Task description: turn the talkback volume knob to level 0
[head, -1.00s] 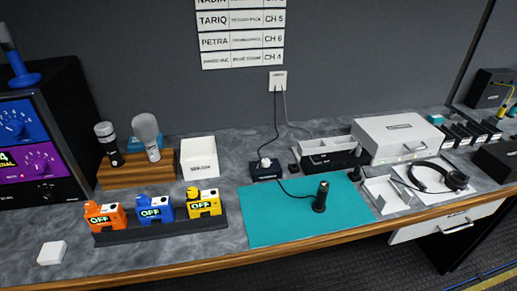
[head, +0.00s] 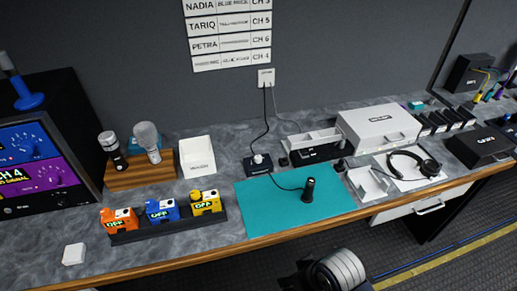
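A small black box with a white round knob (head: 258,158) on top stands at the back of the counter, just behind the teal mat (head: 290,215). It looks like the talkback unit, but no label or level marks are readable. A cord runs from it to the black handheld microphone (head: 308,190) standing on the mat. Other knobs are on the blue panel (head: 22,145) and purple panel (head: 40,178) at the left. A grey and black part of my arm shows at the bottom edge, well in front of the counter. Neither gripper's fingers are visible.
Orange, blue and yellow packs marked OFF sit in a black holder (head: 170,229) left of the mat. A headset (head: 415,163) lies farther right. The mat's front is clear.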

